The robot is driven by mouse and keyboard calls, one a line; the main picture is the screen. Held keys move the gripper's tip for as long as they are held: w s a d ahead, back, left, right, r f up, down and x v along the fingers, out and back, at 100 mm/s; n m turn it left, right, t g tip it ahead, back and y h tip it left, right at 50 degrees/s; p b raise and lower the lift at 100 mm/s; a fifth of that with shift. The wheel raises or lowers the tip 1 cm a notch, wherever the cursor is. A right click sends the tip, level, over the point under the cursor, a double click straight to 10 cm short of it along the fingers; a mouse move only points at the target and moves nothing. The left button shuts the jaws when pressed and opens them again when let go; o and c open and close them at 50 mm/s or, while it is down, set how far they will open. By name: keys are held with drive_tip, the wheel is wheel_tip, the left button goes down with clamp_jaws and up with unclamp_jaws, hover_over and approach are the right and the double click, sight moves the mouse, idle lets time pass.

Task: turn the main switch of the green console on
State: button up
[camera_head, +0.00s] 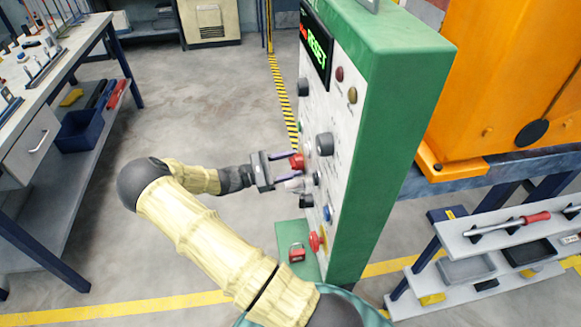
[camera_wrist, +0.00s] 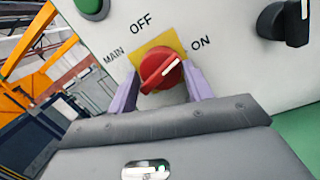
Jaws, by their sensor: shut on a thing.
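The green console (camera_head: 400,110) stands upright with its white panel facing left in the head view. Its main switch is a red rotary knob (camera_wrist: 161,70) on a yellow plate, labelled MAIN, OFF and ON in the wrist view. The knob's white pointer line slants up and right, roughly toward ON. The red knob also shows in the head view (camera_head: 297,161). My gripper (camera_wrist: 162,88) has its purple fingers on either side of the knob and is shut on it. It also shows in the head view (camera_head: 291,168), reaching the panel from the left.
Other knobs and buttons lie close around, including a black knob (camera_wrist: 285,22) and a red button (camera_head: 314,241). A workbench (camera_head: 75,50) stands at left; a tool rack (camera_head: 500,240) at right. Floor between is clear.

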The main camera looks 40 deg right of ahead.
drive_tip(key=shift+s+f+m+g+b, duration=0.1)
drive_tip(key=shift+m+g+b, duration=0.2)
drive_tip(key=shift+m, duration=0.7)
drive_tip(key=shift+f+m+g+b, duration=0.1)
drive_tip(key=shift+m+g+b, duration=0.15)
drive_tip(key=shift+m, duration=0.75)
drive_tip(key=o, duration=0.9)
drive_tip(key=shift+r, duration=0.15)
drive_tip(key=shift+c, duration=0.2)
drive_tip(key=shift+a, duration=0.1)
drive_tip(key=b+v, duration=0.3)
drive_tip(key=v, duration=1.4)
drive_tip(key=shift+r, duration=0.15)
drive_tip(key=shift+a, duration=0.2)
